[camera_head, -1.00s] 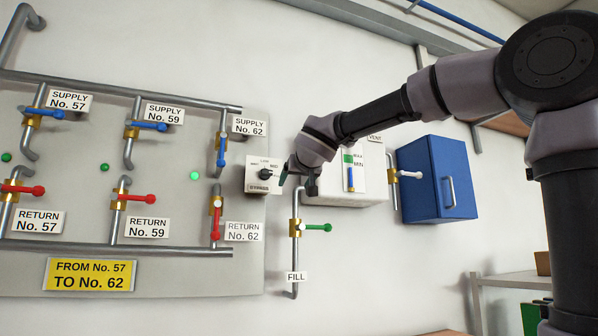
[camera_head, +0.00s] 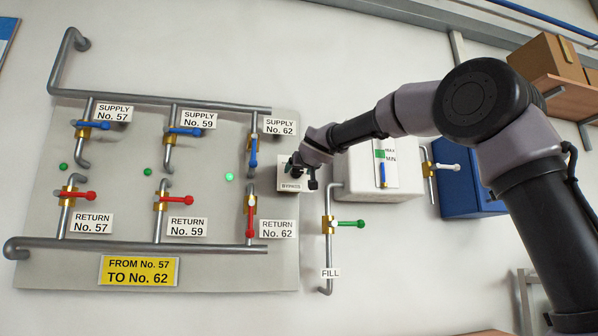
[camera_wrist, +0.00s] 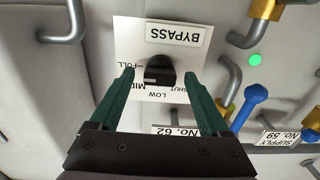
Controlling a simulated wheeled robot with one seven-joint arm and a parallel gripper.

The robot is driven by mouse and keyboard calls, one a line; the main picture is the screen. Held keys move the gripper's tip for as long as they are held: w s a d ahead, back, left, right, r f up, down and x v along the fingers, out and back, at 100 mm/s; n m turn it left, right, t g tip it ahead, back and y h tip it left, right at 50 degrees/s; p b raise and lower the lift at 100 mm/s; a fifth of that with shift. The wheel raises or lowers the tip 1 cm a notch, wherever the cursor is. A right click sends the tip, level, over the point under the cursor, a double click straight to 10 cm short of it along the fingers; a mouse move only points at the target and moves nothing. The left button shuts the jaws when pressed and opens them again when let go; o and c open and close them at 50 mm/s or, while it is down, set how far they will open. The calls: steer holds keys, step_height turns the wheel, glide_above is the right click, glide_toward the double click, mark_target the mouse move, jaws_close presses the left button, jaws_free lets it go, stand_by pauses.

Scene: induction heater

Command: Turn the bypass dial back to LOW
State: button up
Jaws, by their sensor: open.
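The bypass dial is a black knob (camera_wrist: 160,72) on a white plate (camera_wrist: 130,30) marked BYPASS, FULL, MID, LOW and SHUT, shown upside down in the wrist view. A light mark on the knob's edge faces the side of the MID and LOW lettering; its exact setting I cannot tell. My gripper (camera_wrist: 160,80) is open, with one green finger on each side of the knob; contact is not clear. In the head view, the bypass plate (camera_head: 291,187) is at the panel's right edge, and my gripper (camera_head: 301,172) hides the knob.
The SUPPLY No. 62 blue lever (camera_head: 253,152) and RETURN No. 62 red lever (camera_head: 250,222) are close on the left. The white tank (camera_head: 365,190) stands out from the wall on the right. The green FILL lever (camera_head: 352,224) is below right.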

steer(key=shift+w, duration=0.2)
jaws_close()
